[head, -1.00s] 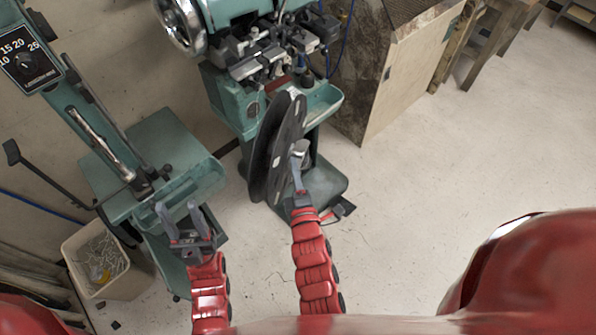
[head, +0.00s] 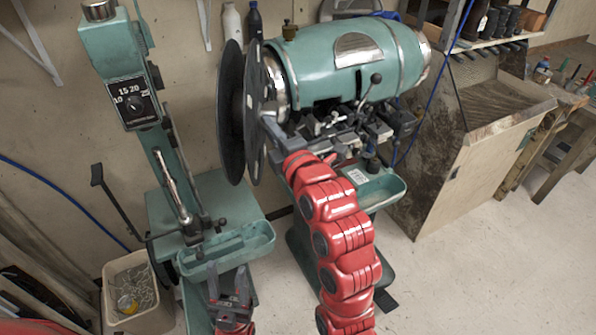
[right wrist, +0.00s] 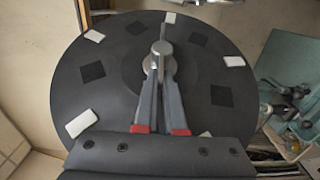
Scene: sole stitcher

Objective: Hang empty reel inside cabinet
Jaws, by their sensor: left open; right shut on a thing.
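The empty reel (head: 232,115) is black with two flat discs. It is held up in the air in front of the teal machine's round drum, near the back wall. My right gripper (head: 268,122) is shut on the reel's hub on its right face. In the right wrist view the fingers (right wrist: 160,75) close on the grey hub, and the reel's disc (right wrist: 215,95) with white and black patches fills the picture. My left gripper (head: 229,292) is open and empty, low in front of the left teal stand. I cannot make out the cabinet for certain.
The teal machine (head: 352,62) stands right behind the reel. A teal stand with a dial (head: 140,108) is to the left. A bin (head: 135,312) stands at lower left. A wooden box (head: 480,150) and a shelf are at right. Open floor (head: 500,260) lies at lower right.

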